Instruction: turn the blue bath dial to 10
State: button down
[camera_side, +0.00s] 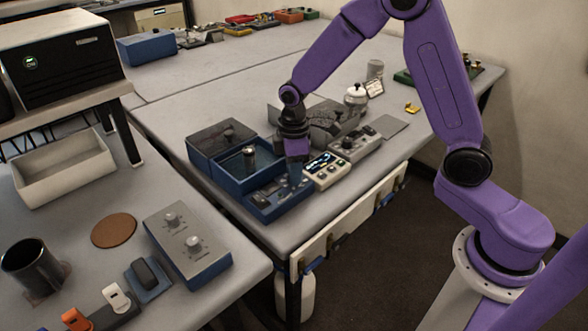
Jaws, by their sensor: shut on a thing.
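The blue bath (228,178) stands near the front edge of the middle table, with its dark lid raised and a dark cylinder (249,157) upright inside. Its low blue control panel (272,207) juts out at the front. My gripper (296,181) points down at the right end of this panel. It is shut on the blue bath dial there, which is mostly hidden between the fingers. The dial's markings and its setting are too small to read.
A light instrument with a lit screen (325,171) stands close to the right of my gripper. A grey knobbed box (355,145) is beyond it. A two-knob box (187,246) sits on the nearer left table. Free tabletop lies behind the bath.

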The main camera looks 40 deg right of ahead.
jog(key=c, duration=1.1)
grip_release()
jog(key=shift+w+a+r, duration=0.1)
jog(key=shift+w+a, duration=0.05)
jog(key=shift+c, duration=0.2)
notch_tip(320, 180, up, 17)
jog(key=shift+r, duration=0.2)
jog(key=shift+n, duration=0.7)
jog(key=s+d+f, duration=0.1)
jog(key=s+f, duration=0.1)
jog(key=s, duration=0.7)
jog(key=s+d+f, duration=0.1)
jog(key=s+f, duration=0.2)
jog(key=s, duration=0.7)
jog(key=s+d+f, duration=0.1)
jog(key=s+f, duration=0.1)
jog(key=s, duration=0.8)
jog(key=shift+d+f, duration=0.1)
jog(key=shift+f, duration=0.15)
